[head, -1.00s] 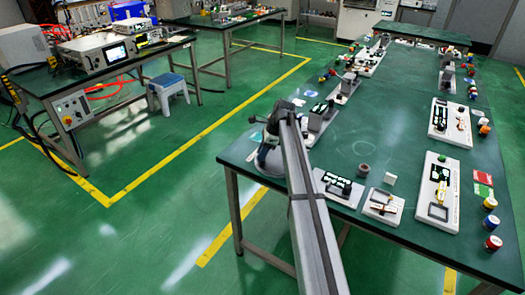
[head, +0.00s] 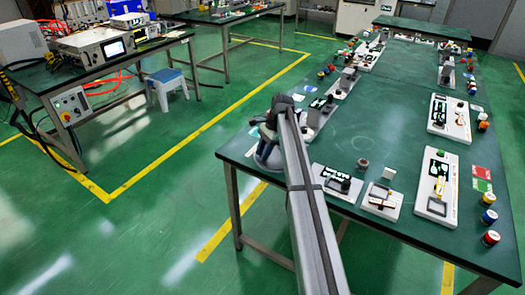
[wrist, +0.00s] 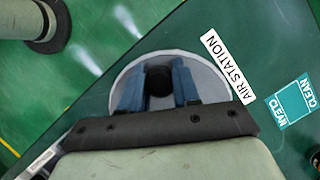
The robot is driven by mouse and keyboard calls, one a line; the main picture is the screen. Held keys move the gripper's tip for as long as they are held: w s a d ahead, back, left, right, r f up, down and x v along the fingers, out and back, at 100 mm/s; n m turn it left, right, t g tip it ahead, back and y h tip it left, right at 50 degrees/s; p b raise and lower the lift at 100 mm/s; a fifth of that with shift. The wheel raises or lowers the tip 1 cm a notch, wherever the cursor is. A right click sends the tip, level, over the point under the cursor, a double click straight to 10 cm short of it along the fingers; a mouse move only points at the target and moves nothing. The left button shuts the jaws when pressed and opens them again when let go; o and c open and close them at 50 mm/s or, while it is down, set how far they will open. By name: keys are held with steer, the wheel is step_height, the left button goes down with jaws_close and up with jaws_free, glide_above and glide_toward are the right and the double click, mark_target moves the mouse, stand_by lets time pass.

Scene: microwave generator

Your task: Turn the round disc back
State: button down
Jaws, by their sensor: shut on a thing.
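The round disc (wrist: 209,82) is pale grey and lies on the green table (wrist: 235,30), next to the "AIR STATION" label. A dark round knob (wrist: 159,80) stands at its middle. My gripper (wrist: 159,72) is over the disc, with its two blue fingers shut on the knob from both sides. The dark wrist plate hides the near part of the disc. In the head view the disc (head: 266,164) is at the table's left edge, partly hidden by my gripper and arm. No mark showing its turn angle is visible.
The "AIR STATION" label (wrist: 229,66) and a teal label (wrist: 294,101) lie right of the disc. In the head view, a small white fixture (head: 336,184) and several other fixtures stand to the right. The middle of the table is clear.

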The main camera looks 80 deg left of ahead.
mark_target(275, 155)
steer(key=shift+w+d+n, duration=0.1)
steer(key=shift+d+n, duration=0.2)
steer(key=shift+n, duration=0.2)
steer(key=shift+h, duration=0.3)
steer(key=c, duration=0.8)
jaws_free()
steer(key=shift+d, duration=0.1)
steer(key=v, duration=1.4)
steer(key=shift+c, duration=0.2)
